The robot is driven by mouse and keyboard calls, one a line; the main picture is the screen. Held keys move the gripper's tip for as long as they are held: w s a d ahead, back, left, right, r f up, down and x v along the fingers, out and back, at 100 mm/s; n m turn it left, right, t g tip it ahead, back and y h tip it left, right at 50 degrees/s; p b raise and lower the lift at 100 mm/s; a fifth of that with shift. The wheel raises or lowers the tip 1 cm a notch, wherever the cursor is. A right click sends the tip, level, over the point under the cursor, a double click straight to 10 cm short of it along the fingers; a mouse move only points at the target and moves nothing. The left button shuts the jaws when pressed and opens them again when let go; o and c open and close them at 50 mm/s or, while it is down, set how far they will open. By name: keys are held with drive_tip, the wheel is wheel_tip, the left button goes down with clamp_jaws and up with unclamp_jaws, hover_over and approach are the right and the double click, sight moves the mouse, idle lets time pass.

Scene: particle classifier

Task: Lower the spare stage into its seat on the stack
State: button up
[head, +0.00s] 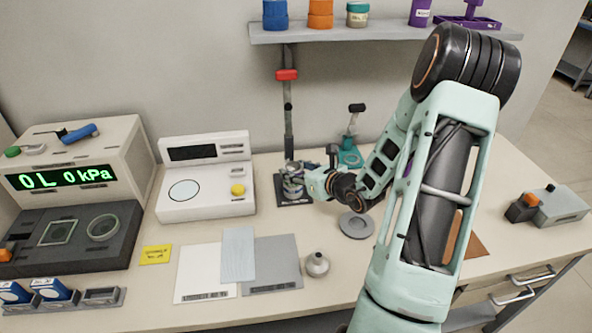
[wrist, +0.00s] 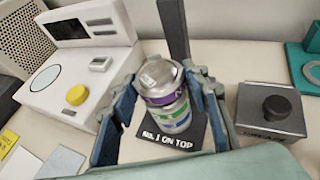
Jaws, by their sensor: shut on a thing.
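The stack (wrist: 172,118) is a silver cylinder with purple, green and blue bands, standing on a black base (wrist: 193,143) lettered "No. 1 ON TOP". In the head view the stack (head: 292,187) is small and partly covered by my gripper (head: 305,181). In the wrist view my gripper (wrist: 162,78) has its blue fingers on both sides of the top of the stack. It is shut on the spare stage (wrist: 158,74), a silver piece at the top. I cannot tell whether a gap remains below it; the seat is hidden.
A stand post (head: 288,120) with a red clamp rises behind the stack. A white scale (head: 205,205) is to the left. A round grey disc (head: 357,226) and a pale conical piece (head: 317,264) lie in front.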

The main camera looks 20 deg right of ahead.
drive_tip(key=shift+f+b, duration=0.25)
drive_tip(key=shift+b, duration=0.1)
idle(0.4)
drive_tip(key=o, duration=1.4)
drive_tip(key=shift+c, duration=0.2)
